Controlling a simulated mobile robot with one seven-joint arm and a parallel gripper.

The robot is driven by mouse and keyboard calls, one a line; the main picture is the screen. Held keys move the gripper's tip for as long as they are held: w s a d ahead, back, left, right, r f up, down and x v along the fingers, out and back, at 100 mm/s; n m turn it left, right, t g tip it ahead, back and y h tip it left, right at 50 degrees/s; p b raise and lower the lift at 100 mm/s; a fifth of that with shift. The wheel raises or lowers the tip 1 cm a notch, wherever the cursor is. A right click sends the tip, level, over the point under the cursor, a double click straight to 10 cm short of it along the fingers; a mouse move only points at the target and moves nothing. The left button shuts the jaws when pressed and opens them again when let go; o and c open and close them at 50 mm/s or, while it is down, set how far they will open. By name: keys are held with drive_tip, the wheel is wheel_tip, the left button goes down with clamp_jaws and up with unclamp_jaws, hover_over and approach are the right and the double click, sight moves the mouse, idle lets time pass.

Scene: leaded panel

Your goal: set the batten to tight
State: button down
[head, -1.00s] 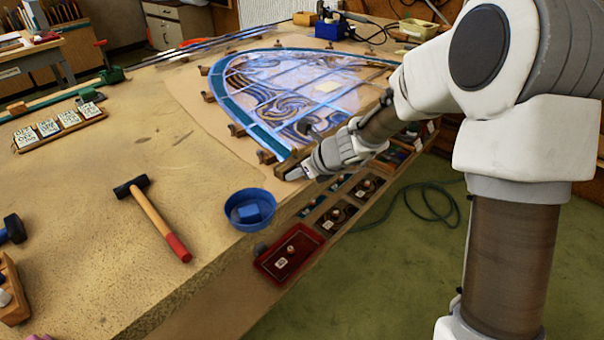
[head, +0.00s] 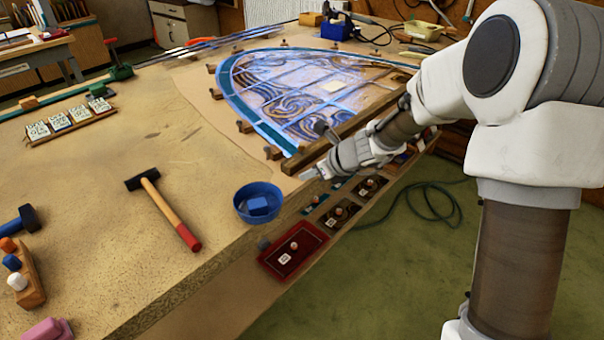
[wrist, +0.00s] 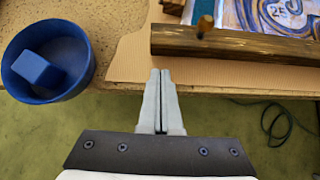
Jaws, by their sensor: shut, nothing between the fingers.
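The batten (head: 345,138) is a dark wooden bar along the near straight edge of the leaded panel (head: 290,85). In the wrist view the batten (wrist: 255,45) lies level at the upper right, with a short brown peg (wrist: 204,27) standing at its left part. The panel (wrist: 265,14) shows just behind it; I cannot tell whether they touch. My gripper (head: 308,174) is by the batten's near end, at the bench edge.
A blue bowl (head: 240,215) with a blue block stands left of my gripper near the edge. A red tray (head: 275,262) and several small compartments sit below the bench edge. A hammer (head: 165,210) lies on the bench. Small blocks (head: 245,126) line the panel's curved edge.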

drive_tip(key=d+f+p+v, duration=0.1)
drive_tip(key=p+v, duration=0.2)
drive_tip(key=v, duration=0.8)
drive_tip(key=s+d+r+n+g+h+p, duration=0.1)
drive_tip(key=s+d+r+n+h+p, duration=0.1)
drive_tip(key=s+r+n, duration=1)
drive_tip(key=s+d+r+n+h+p, duration=0.1)
drive_tip(key=s+d+r+n+h, duration=0.1)
drive_tip(key=s+d+n, duration=0.2)
drive_tip(key=s+d+r+n+h+p, duration=0.1)
drive_tip(key=s+d+n, duration=0.3)
drive_tip(key=s+n, duration=0.6)
drive_tip(key=shift+d+r+t+h, duration=0.4)
drive_tip(key=shift+r+h, duration=0.3)
drive_tip(key=shift+h, duration=0.2)
drive_tip(key=shift+s+a, duration=0.15)
drive_tip(key=shift+a, duration=0.05)
